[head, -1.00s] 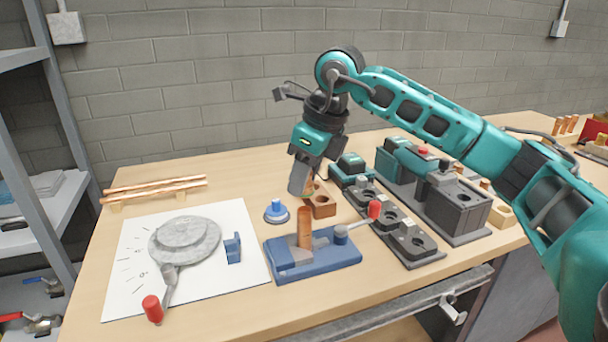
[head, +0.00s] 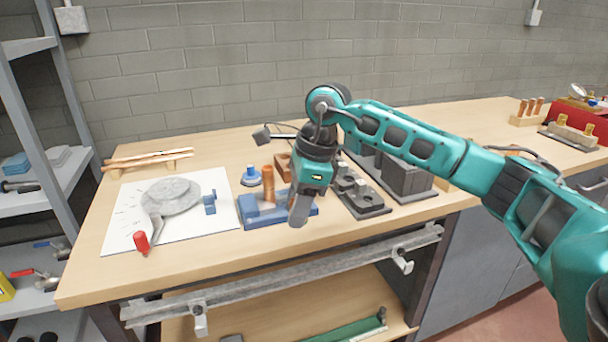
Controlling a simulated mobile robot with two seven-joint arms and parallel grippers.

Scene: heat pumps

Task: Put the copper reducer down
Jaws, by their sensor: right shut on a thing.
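My right gripper (head: 299,208) points down over the right end of the blue clamp fixture (head: 258,210), towards the front of the bench. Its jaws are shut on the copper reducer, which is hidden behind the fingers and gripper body. An upright copper tube (head: 268,183) stands in the blue fixture, left of the gripper. A small wooden block (head: 283,163) lies behind the gripper, partly covered by it. My left gripper is not in view.
Left on the wooden bench (head: 95,266) is a white sheet (head: 122,240) with a grey round tool with a red-tipped handle. A blue-and-white disc (head: 251,177) is behind the fixture. Dark tool stations (head: 365,200) stand right. The bench front strip is clear.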

